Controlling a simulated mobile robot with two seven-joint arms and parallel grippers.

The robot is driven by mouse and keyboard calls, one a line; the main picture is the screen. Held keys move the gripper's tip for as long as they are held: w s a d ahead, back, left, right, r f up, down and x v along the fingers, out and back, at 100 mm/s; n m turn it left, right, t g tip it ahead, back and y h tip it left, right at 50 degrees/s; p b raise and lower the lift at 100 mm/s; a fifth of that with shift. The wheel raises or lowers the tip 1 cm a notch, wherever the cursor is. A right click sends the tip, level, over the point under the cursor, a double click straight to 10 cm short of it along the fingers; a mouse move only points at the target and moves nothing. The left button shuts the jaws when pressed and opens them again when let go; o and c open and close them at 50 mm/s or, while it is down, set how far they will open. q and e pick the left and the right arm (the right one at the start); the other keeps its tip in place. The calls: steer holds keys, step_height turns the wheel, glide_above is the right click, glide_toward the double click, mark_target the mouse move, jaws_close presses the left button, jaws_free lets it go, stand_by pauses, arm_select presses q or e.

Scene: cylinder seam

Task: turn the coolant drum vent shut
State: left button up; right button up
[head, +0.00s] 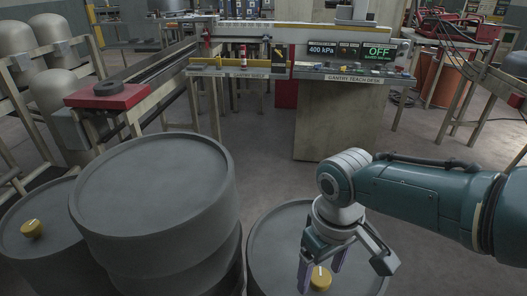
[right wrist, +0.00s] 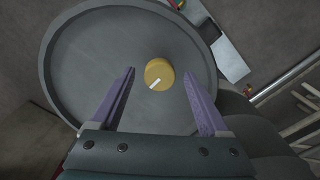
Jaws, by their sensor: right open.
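A yellow round vent knob (head: 320,279) with a white pointer line sits on the grey lid of a drum (head: 275,247) at the lower middle of the head view. My right gripper (head: 322,272) is open above this lid, with its purple fingers pointing down near the knob. In the right wrist view the knob (right wrist: 159,74) lies beyond and between the two open fingers (right wrist: 165,90), apart from both. Its white line points to the lower left there. A second yellow knob (head: 32,228) is on another drum (head: 52,250) at the far left. My left gripper is not in view.
A taller stack of grey drums (head: 155,195) stands left of my right gripper. A gantry teach desk (head: 345,79) with screens reading 400 kPa and OFF is at the back. A red block (head: 108,97) sits on a rail at left. The floor behind the drums is clear.

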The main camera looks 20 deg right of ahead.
mark_target(320, 277)
steer(key=shift+r, duration=0.1)
step_height(320, 277, up, 10)
steer(key=p, duration=0.5)
